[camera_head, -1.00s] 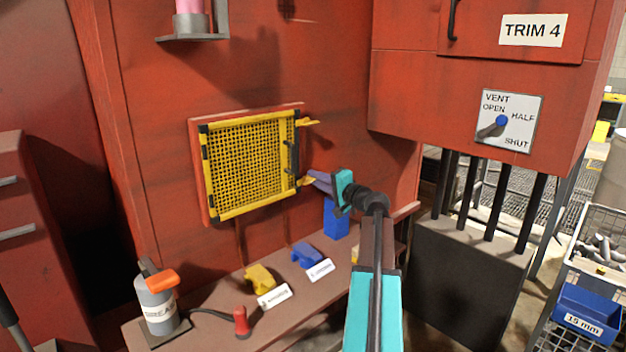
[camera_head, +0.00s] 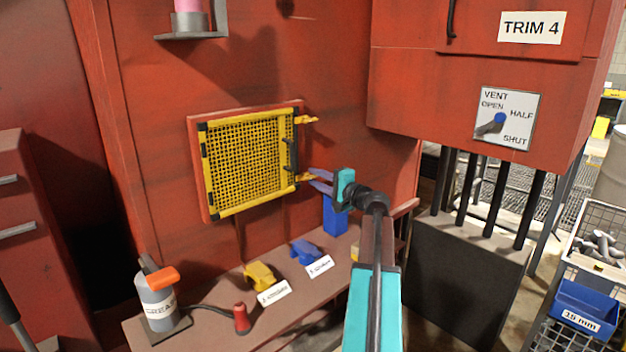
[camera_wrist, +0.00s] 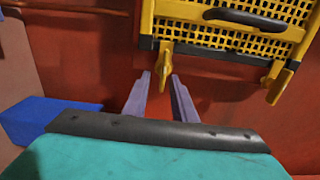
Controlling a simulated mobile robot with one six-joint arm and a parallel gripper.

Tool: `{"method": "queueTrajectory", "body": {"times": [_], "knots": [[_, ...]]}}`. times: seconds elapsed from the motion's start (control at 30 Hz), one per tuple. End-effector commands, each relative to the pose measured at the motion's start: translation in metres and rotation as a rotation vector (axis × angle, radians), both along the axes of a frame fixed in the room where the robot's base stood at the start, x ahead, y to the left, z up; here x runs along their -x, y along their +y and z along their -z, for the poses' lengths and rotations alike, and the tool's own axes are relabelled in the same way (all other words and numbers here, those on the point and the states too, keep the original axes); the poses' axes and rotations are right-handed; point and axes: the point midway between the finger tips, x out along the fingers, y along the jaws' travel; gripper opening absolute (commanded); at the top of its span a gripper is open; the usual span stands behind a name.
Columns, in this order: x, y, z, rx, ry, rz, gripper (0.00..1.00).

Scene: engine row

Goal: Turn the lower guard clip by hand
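The yellow mesh guard (camera_head: 248,165) sits on the red wall, with two yellow clips at its right edge. The lower guard clip (camera_head: 304,177) sticks out sideways to the right. My gripper (camera_head: 312,179) is at this clip, with its two purple fingers apart. In the wrist view the picture is turned: the lower clip (camera_wrist: 162,60) hangs down from the guard's edge. Its end lies between the open fingertips (camera_wrist: 161,75), with no clear contact. The upper clip (camera_wrist: 279,84) is to the right there and slightly slanted.
A blue block (camera_head: 335,217) stands on the ledge below my gripper. A blue piece (camera_head: 305,253), a yellow piece (camera_head: 260,275) and a grease can (camera_head: 158,299) are on the ledge. The red TRIM 4 cabinet (camera_head: 420,105) juts out at the upper right.

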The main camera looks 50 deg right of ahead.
Motion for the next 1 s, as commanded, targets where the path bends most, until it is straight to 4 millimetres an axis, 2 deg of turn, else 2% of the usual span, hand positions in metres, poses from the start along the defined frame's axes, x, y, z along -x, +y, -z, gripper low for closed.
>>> {"method": "queueTrajectory", "body": {"times": [0.27,0.47,0.67,1.0], "knots": [[0.0,0.0,-0.002,0.0,-0.003,0.001,0.24],[0.01,0.001,-0.002,0.0,-0.004,0.001,0.24],[0.035,0.003,-0.001,0.0,-0.004,0.003,0.24],[0.09,0.008,-0.001,0.0,-0.004,0.003,0.24]]}}
